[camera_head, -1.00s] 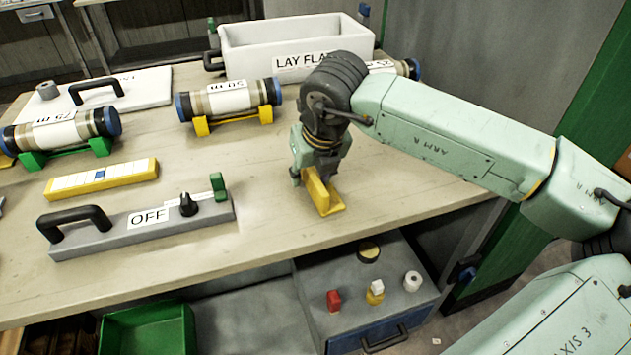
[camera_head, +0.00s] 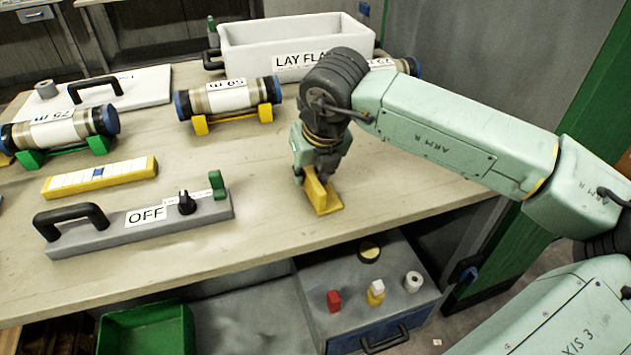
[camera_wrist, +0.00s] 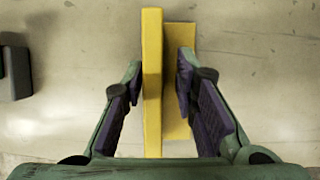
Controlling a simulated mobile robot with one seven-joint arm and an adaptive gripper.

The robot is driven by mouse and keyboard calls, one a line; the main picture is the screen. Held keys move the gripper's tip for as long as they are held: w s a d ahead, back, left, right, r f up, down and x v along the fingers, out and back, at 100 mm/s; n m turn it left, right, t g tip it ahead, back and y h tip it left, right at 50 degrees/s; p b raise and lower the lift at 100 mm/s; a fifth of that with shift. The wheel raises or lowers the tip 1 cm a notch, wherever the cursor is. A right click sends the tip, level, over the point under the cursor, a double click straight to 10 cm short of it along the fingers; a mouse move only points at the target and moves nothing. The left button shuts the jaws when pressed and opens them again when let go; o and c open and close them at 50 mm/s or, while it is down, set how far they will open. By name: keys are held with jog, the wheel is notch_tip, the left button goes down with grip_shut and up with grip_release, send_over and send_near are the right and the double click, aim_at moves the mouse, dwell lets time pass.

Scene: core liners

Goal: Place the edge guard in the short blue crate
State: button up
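The edge guard is a yellow L-shaped piece (camera_head: 325,202) standing on the table near its front edge, with a flat foot and an upright flange. It also shows in the wrist view (camera_wrist: 152,85). My gripper (camera_head: 314,180) is low over it, pointing down. In the wrist view my two fingers (camera_wrist: 160,80) are apart, one on each side of the flange. The left fingertip is close to the flange; a gap shows at the right one. I cannot make out a short blue crate for certain.
A grey OFF switch bar (camera_head: 140,222) and a yellow-and-white block (camera_head: 100,178) lie left of the guard. Core liners on cradles (camera_head: 230,97) and a white LAY FLAT tray (camera_head: 240,58) stand behind. Below are a green bin (camera_head: 147,330) and a grey drawer unit (camera_head: 325,298) holding small items.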

grip_shut()
jog(key=shift+r, duration=0.1)
dwell(0.4)
